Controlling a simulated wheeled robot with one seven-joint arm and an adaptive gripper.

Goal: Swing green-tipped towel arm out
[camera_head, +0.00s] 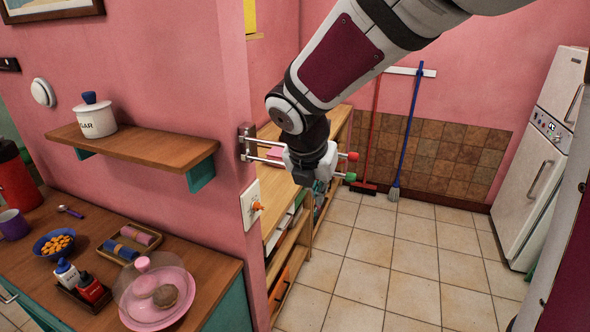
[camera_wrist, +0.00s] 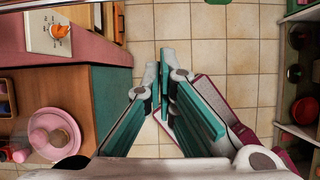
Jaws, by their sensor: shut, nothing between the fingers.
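The towel rack has a metal bracket (camera_head: 246,142) on the end of the pink wall, with thin metal arms reaching right. A red tip (camera_head: 353,156) and a green tip (camera_head: 350,176) show just right of my gripper, the green one lower. My gripper (camera_head: 321,186) overlaps the arms' middle stretch and hides it; I cannot tell whether it touches them. In the wrist view my gripper (camera_wrist: 161,75) points its teal fingers together, shut with nothing between them. The towel arms cannot be made out clearly in the wrist view.
A wall plate with an orange knob (camera_head: 257,206) sits below the bracket. A small shelf (camera_head: 135,146) with a sugar pot and a counter (camera_head: 210,262) with dishes are left. A wooden shelf unit (camera_head: 291,238) stands behind my gripper. The tiled floor (camera_head: 400,250) to the right is clear.

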